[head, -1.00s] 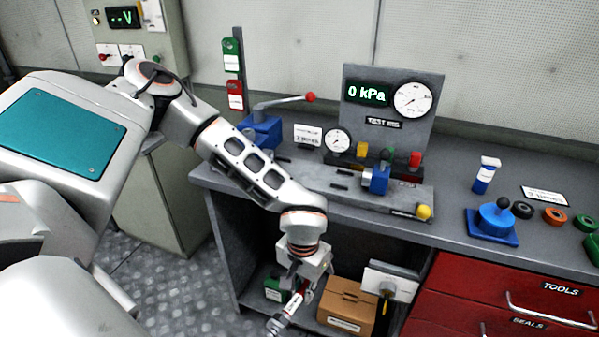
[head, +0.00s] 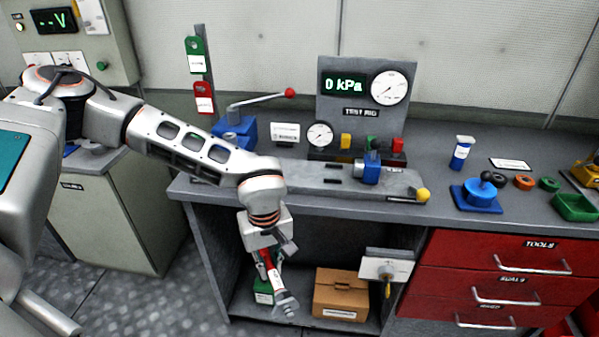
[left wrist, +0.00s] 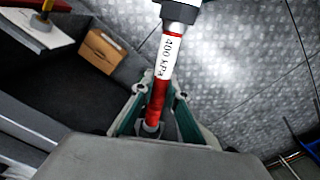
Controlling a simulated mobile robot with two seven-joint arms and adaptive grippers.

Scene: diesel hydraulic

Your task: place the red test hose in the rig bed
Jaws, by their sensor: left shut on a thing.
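The red test hose has a white label reading 400 kPa and a metal end fitting; it shows in the left wrist view (left wrist: 158,95) and in the head view (head: 273,274). My left gripper (left wrist: 156,106) is shut around the red part of the hose. In the head view the left gripper (head: 268,254) points down in front of the bench, below the bench top, and the hose slants down from it. The rig bed (head: 325,180) is a grey plate on the bench in front of the test rig panel (head: 345,128). My right gripper is not in view.
On the bed are a blue clamp (head: 371,170) and a yellow knob (head: 423,195) at its right end. A red-tipped lever (head: 262,101) stands at the left. A cardboard box (head: 340,295) is on the lower shelf.

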